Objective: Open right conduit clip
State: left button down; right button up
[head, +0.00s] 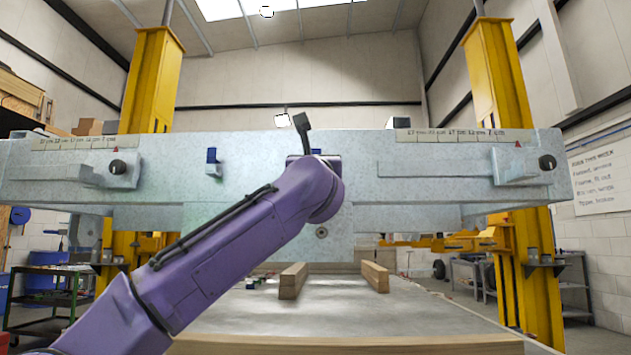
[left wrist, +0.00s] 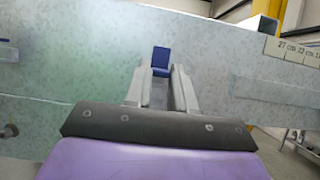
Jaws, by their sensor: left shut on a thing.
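The right conduit clip has a blue tab (left wrist: 161,58) that stands upright on the grey steel face of the trailer frame (head: 420,155). In the left wrist view my left gripper (left wrist: 161,72) has its two grey fingers on either side of the tab, shut on it near its lower part. In the head view my purple left arm hides most of this clip and the fingers; only a bit of blue shows at the wrist. The left conduit clip (head: 211,157), also blue, sits apart on the frame to the left. My right gripper is not in view.
Latch boxes with dark knobs sit at the left (head: 118,167) and right (head: 546,162) of the frame. Yellow posts (head: 500,90) stand behind. Below are a bench (head: 340,310) and wooden blocks (head: 375,276).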

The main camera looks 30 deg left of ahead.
pick_arm(q)
jog(key=shift+w+a+f+t+y+b, duration=0.15)
jog(key=shift+f+t+y+b, duration=0.25)
jog(key=shift+t+y+b, duration=0.6)
jog(key=shift+h, duration=0.3)
jog(key=c, duration=1)
grip_release()
jog(key=shift+o, duration=0.3)
jog(key=shift+w, duration=0.1)
